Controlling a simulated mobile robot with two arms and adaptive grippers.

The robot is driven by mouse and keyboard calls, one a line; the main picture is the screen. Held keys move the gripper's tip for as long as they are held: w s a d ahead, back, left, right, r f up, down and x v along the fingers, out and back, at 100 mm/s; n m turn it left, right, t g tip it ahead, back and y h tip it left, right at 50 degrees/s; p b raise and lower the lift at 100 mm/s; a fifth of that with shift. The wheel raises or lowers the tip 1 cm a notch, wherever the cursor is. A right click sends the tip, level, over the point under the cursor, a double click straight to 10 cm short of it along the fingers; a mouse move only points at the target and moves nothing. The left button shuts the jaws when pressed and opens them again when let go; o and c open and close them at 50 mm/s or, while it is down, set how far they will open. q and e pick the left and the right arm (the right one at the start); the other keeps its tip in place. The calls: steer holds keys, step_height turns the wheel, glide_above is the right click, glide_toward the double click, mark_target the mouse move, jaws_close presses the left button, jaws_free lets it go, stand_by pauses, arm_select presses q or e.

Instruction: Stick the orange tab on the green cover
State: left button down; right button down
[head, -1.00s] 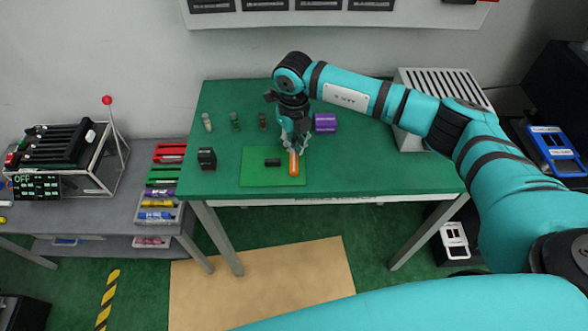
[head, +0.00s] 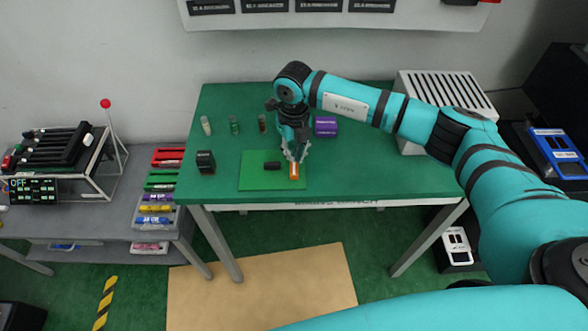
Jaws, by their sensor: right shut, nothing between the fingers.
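The orange tab (head: 294,172) is a narrow strip on the right part of the bright green cover (head: 258,182), running front to back. The cover lies flat on the darker green table, with a small black block (head: 271,166) on it left of the tab. My right gripper (head: 296,158) points down over the tab's far end and hides that end. It is shut with nothing held. I cannot tell whether its fingertips touch the tab. My left gripper is not in view.
Several small bottles (head: 234,124) stand at the back left of the table (head: 390,180). A black block (head: 206,161) sits left of the cover, and a purple box (head: 326,126) sits behind the gripper. The table's front right is clear.

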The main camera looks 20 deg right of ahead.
mark_target(294, 164)
steer(key=shift+f+b, duration=1)
steer(key=shift+f, duration=0.2)
stand_by(0.6)
steer(key=shift+r, duration=0.15)
stand_by(0.3)
steer(key=shift+r+p, duration=2.1)
steer(key=shift+r, duration=1.4)
steer(key=shift+f, duration=0.1)
